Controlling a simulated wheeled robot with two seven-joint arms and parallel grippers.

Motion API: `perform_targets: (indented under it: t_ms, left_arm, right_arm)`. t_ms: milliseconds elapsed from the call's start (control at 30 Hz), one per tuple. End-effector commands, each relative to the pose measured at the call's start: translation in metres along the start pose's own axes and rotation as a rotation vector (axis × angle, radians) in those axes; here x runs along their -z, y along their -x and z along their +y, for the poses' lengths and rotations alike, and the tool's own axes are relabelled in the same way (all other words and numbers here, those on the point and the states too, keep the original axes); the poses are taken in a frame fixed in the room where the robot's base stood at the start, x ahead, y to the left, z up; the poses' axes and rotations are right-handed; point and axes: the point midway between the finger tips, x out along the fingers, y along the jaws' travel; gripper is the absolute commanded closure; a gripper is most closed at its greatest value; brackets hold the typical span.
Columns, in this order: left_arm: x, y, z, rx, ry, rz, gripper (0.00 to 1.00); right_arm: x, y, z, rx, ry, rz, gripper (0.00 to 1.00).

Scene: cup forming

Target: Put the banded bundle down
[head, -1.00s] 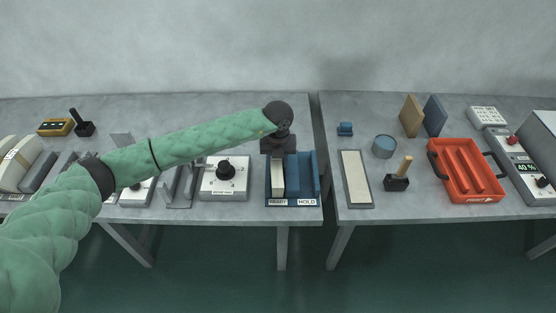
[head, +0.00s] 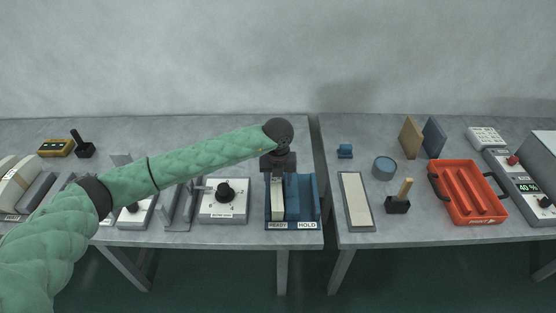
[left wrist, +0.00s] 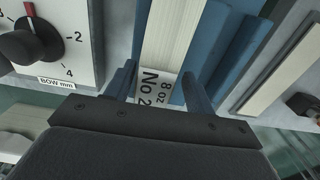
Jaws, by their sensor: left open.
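The banded bundle is a long cream stack (head: 277,200) with a white band marked "8 oz No 2", which shows in the left wrist view (left wrist: 157,86). It lies in the left channel, above the READY label, of the blue two-channel holder (head: 312,205). My left gripper (head: 278,172) is over the bundle. In the left wrist view its two fingers (left wrist: 158,85) stand open on either side of the banded end; whether they touch it I cannot tell. The HOLD channel at the right looks empty. My right gripper is in neither view.
A white dial box (head: 224,201) stands left of the holder. A gap between the tables runs right of it. Beyond lie a framed pale pad (head: 357,200), a blue round tin (head: 384,168), a black block with a wooden handle (head: 398,204) and an orange tray (head: 468,194).

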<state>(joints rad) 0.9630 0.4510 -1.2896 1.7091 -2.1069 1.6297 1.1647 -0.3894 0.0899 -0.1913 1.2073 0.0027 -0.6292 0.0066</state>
Motion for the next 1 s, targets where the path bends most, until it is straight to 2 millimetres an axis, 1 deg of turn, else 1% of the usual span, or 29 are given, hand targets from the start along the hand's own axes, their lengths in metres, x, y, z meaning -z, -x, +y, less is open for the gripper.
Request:
perform_targets:
  t_ms: [33,167,300,500,600,800,1000]
  left_arm:
    - [0.0,0.004,0.0,0.001,-0.001,-0.003,0.46]
    - [-0.001,0.023,0.0,0.001,-0.002,-0.003,0.46]
    - [-0.001,0.047,0.0,0.001,-0.002,-0.004,0.46]
    - [-0.001,0.078,0.0,0.0,-0.002,-0.003,0.46]
    - [0.0,0.089,0.0,-0.001,-0.002,-0.001,0.46]
    - [0.0,0.1,0.0,-0.001,-0.002,-0.001,0.46]
    - [0.001,0.102,0.0,-0.001,-0.001,0.0,0.46]
  right_arm:
    - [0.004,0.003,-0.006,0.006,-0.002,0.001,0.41]
    - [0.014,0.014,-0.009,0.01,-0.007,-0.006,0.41]
    - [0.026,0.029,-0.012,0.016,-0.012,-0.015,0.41]
    - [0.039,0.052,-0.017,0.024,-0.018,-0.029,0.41]
    - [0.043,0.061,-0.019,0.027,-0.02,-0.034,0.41]
    - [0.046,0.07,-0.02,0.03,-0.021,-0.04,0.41]
    - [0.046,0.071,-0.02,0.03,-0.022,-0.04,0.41]
